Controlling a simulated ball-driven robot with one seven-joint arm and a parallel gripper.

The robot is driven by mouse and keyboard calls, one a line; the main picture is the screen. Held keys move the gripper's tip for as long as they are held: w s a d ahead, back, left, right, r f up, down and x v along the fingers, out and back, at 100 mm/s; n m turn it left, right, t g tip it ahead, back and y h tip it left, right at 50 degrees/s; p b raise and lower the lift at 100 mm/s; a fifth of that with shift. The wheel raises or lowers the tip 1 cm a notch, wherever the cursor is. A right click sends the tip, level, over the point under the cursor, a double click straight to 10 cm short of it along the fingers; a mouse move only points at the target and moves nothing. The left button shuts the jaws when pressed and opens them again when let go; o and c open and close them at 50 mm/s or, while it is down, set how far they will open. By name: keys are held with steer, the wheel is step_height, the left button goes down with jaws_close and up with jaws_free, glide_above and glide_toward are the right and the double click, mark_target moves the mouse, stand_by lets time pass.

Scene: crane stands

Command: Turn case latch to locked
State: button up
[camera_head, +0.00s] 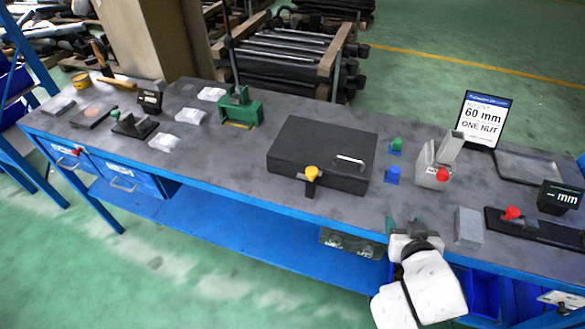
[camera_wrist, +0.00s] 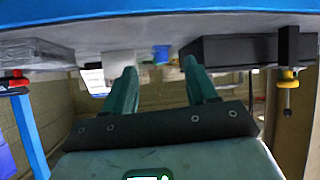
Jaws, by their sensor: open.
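The dark case (camera_head: 318,145) lies closed on the bench, with a silver handle (camera_head: 350,160) on its lid. Its latch, a yellow knob (camera_head: 311,173) on a black piece, sits at the case's front edge. In the wrist view, which looks upside down, the case (camera_wrist: 235,50) is right of centre and the yellow knob (camera_wrist: 287,75) is near the right edge. My gripper (camera_head: 404,226) is at the bench's front edge, to the right of the case and apart from it. In the wrist view its two green fingers (camera_wrist: 162,82) are spread with nothing between them.
Blue and green small parts (camera_head: 393,175) stand right of the case. A grey block fixture with a red knob (camera_head: 442,174) and a grey block (camera_head: 468,226) are farther right. A sign (camera_head: 482,120) stands behind. The bench front left of the case is mostly clear.

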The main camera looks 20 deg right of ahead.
steer(key=w+r+t, duration=0.2)
steer(key=shift+w+a+r+h, duration=0.1)
steer(key=shift+w+h, duration=0.2)
steer(key=w+a+r+n+t+y, duration=0.1)
steer(key=w+a+r+t, duration=0.1)
steer(key=w+a+t, duration=0.1)
steer(key=n+t+y, duration=0.2)
steer(key=n+y, duration=0.3)
steer(key=y, duration=0.3)
glide_toward(315, 176)
steer(key=w, duration=0.3)
steer(key=w+a, duration=0.1)
steer(key=w, duration=0.3)
steer(key=w+a, duration=0.1)
steer(key=w, duration=0.3)
steer(key=shift+w, duration=0.2)
steer(key=shift+b, duration=0.3)
steer(key=c, duration=1)
